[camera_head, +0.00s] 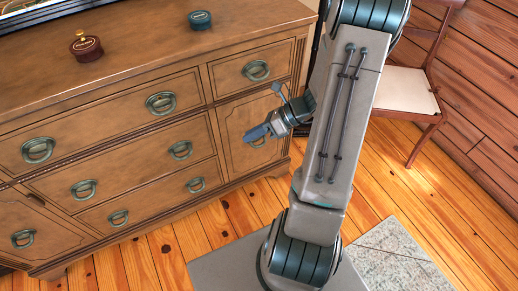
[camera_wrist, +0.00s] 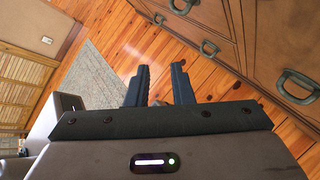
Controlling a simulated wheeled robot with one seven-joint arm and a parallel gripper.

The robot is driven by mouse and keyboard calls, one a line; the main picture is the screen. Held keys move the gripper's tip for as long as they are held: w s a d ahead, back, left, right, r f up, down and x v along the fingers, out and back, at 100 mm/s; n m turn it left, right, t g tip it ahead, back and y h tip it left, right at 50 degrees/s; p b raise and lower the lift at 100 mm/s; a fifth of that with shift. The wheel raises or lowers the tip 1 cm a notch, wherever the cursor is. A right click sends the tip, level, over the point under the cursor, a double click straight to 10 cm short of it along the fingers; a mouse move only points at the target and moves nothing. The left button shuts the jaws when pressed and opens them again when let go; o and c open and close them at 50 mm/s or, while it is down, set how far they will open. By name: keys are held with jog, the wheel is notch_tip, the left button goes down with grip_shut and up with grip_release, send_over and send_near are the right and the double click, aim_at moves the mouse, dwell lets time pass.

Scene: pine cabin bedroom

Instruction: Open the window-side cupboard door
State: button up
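A brown wooden dresser (camera_head: 120,50) has a cupboard door (camera_head: 232,121) at its right end, below a small drawer (camera_head: 250,70). This door looks shut, and its dark green handle (camera_head: 257,143) is partly hidden by my gripper (camera_head: 256,132). My gripper is in front of the door; I cannot tell whether it touches the handle. In the wrist view my gripper (camera_wrist: 160,70) has its two dark fingers apart with nothing between them. The dresser front (camera_wrist: 268,35) runs along the right there, with several handles. No window is visible.
Another handled panel (camera_head: 45,235) is at the dresser's lower left. A red pot (camera_head: 87,48) and a green tin (camera_head: 200,20) stand on top. A chair (camera_head: 408,92) is at the right near the plank wall. A grey rug (camera_head: 395,258) lies on the wooden floor.

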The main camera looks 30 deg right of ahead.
jog(key=w+d+f+m+t+b, duration=0.2)
jog(key=d+f+m+t+b, duration=0.4)
jog(key=f+m, duration=0.55)
jog(key=m+t+h+b, duration=0.3)
jog(key=m+t+h, duration=0.15)
jog(key=m, duration=0.55)
send_near(261, 144)
jog(key=shift+t, duration=0.25)
jog(key=b+x, duration=0.1)
jog(key=x, duration=0.6)
jog(key=f+b+x, duration=0.1)
jog(key=x, duration=0.2)
jog(key=shift+b, duration=0.35)
grip_shut()
